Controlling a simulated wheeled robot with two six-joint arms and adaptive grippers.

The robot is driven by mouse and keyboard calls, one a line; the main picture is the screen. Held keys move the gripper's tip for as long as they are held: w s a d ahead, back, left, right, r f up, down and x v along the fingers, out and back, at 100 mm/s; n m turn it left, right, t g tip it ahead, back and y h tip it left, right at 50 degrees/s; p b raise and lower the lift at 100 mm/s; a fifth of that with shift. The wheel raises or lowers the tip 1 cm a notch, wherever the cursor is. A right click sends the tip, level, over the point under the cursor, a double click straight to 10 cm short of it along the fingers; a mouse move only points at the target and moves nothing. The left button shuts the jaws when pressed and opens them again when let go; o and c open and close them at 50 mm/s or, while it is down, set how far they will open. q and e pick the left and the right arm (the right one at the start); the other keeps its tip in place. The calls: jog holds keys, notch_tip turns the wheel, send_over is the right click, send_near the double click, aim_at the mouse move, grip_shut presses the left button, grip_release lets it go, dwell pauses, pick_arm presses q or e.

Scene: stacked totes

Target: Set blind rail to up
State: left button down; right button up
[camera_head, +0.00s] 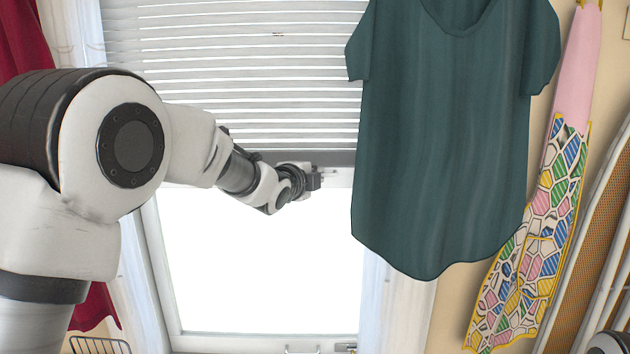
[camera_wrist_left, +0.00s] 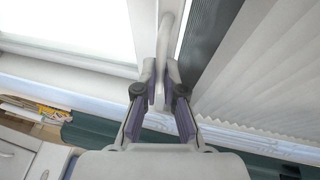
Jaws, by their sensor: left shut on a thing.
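A pale slatted blind (camera_head: 250,85) covers the upper part of the window. Its lower edge has a grey band (camera_head: 335,157), with a white rail (camera_head: 338,178) just below it. The bare window pane (camera_head: 265,260) is below that. My left gripper (camera_head: 316,178) is at the blind's lower edge, left of the hanging green shirt. In the left wrist view, the left gripper (camera_wrist_left: 166,90) is shut on the white rail (camera_wrist_left: 171,30), beside the grey band (camera_wrist_left: 207,35) and the slats (camera_wrist_left: 265,65). The rail's right end is hidden behind the shirt. My right gripper is not in view.
A dark green shirt (camera_head: 445,140) hangs just right of the left gripper. A patterned cloth (camera_head: 535,255) and an ironing board (camera_head: 590,225) are farther right. Red curtain (camera_head: 22,40) hangs at the left. The space before the lower pane looks clear.

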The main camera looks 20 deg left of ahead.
pick_arm(q)
jog(key=shift+r, duration=0.1)
jog(key=c, duration=1.3)
grip_release()
jog(key=shift+o, duration=0.2)
jog(key=shift+s, duration=0.1)
jog(key=v, duration=1.2)
